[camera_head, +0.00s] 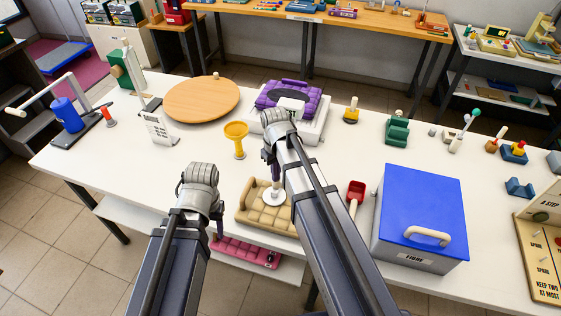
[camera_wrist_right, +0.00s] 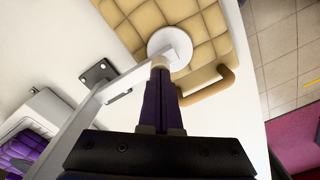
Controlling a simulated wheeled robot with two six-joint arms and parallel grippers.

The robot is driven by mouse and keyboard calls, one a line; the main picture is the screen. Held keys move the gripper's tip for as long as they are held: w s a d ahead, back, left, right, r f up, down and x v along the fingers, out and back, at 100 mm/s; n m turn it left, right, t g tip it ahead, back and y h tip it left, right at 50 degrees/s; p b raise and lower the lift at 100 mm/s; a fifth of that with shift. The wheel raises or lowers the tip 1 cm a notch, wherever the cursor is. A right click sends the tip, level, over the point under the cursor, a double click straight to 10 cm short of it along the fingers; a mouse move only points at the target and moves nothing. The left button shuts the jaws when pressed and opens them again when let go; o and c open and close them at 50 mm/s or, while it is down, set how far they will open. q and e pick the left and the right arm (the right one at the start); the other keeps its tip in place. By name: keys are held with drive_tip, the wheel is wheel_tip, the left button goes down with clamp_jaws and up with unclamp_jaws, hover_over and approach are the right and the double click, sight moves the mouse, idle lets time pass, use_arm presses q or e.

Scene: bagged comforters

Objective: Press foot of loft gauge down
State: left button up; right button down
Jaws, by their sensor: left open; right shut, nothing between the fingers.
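The loft gauge's round white foot (camera_head: 274,198) rests over a tan quilted comforter (camera_head: 252,204) with a padded handle. In the right wrist view the foot (camera_wrist_right: 166,42) is a white disc on a pale bar (camera_wrist_right: 118,86), near a small grey plate (camera_wrist_right: 97,74). My right gripper (camera_wrist_right: 161,64) is shut and empty, pointing down with its fingertips at the foot; whether they touch it I cannot tell. It shows partly behind its wrist in the head view (camera_head: 272,176). My left gripper (camera_head: 219,229) is mostly hidden by its arm, near the table's front edge, left of the comforter.
A blue-lidded box (camera_head: 420,205) and a red scoop (camera_head: 355,192) stand right of my right arm. A yellow funnel-like cup (camera_head: 237,134), round wooden board (camera_head: 202,99) and purple bag in a white tray (camera_head: 290,98) lie behind. A pink quilted bag (camera_head: 245,251) is on the lower shelf.

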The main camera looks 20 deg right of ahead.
drive_tip(key=shift+f, duration=0.15)
wheel_tip(320, 180, up, 6)
drive_tip(key=p, duration=0.5)
drive_tip(key=shift+p, duration=0.35)
wheel_tip(320, 180, up, 8)
drive_tip(key=p, duration=0.8)
drive_tip(key=s+a+f+h+b, duration=0.1)
drive_tip(key=s+a+f+b, duration=0.9)
drive_tip(key=s+f+b, duration=0.3)
drive_tip(key=shift+s+a+f, duration=0.2)
drive_tip(key=shift+s+a, duration=0.05)
drive_tip(key=shift+s, duration=0.4)
